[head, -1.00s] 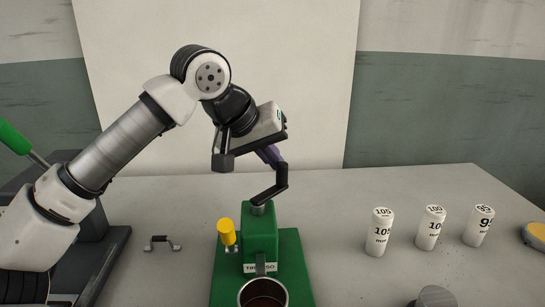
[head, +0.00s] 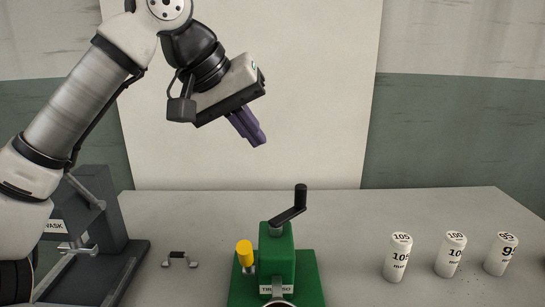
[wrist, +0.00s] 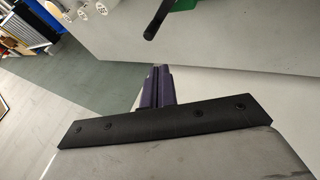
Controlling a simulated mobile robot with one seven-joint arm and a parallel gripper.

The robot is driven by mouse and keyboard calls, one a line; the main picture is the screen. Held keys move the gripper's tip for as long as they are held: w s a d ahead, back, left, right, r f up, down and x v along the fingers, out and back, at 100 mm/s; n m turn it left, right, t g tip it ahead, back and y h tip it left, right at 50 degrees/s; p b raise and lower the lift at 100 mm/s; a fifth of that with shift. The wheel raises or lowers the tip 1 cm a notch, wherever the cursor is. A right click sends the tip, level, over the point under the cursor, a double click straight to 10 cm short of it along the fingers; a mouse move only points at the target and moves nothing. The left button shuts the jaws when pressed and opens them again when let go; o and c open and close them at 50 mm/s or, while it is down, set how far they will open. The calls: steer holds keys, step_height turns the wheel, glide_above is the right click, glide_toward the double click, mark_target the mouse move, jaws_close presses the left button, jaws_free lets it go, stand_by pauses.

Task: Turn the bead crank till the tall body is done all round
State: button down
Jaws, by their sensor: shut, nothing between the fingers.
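The black bead crank (head: 288,216) sits on top of the green beading machine (head: 278,258), its arm angled to the right and its grip standing upright. The grip also shows at the top of the wrist view (wrist: 157,20). My gripper (head: 259,140), with purple fingers, is shut and empty, above and to the left of the crank, clear of it. Its fingers show in the wrist view (wrist: 154,72), apart from the crank grip. Only the metal rim of the tall body (head: 278,304) shows at the bottom edge of the head view; the rest is cut off.
A yellow-topped knob (head: 244,252) stands on the machine's left side. Several white cylinders (head: 398,258) marked 105, 100 and 95 stand on the right. A small handled piece (head: 179,259) lies left of the machine. A dark grey machine (head: 105,240) stands further left.

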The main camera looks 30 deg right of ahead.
steer(key=w+d+n+g+y+p, duration=0.25)
steer(key=w+n+y+p, duration=0.25)
steer(key=n, duration=0.9)
steer(key=s+d+f, duration=0.2)
steer(key=f, duration=0.3)
steer(key=s+d+f, duration=0.1)
steer(key=s+f, duration=0.1)
steer(key=f, duration=0.3)
steer(key=shift+s+d+f, duration=0.2)
steer(key=shift+d, duration=0.2)
steer(key=shift+s+d+p, duration=0.55)
steer(key=shift+s+p, duration=0.05)
steer(key=shift+p, duration=0.15)
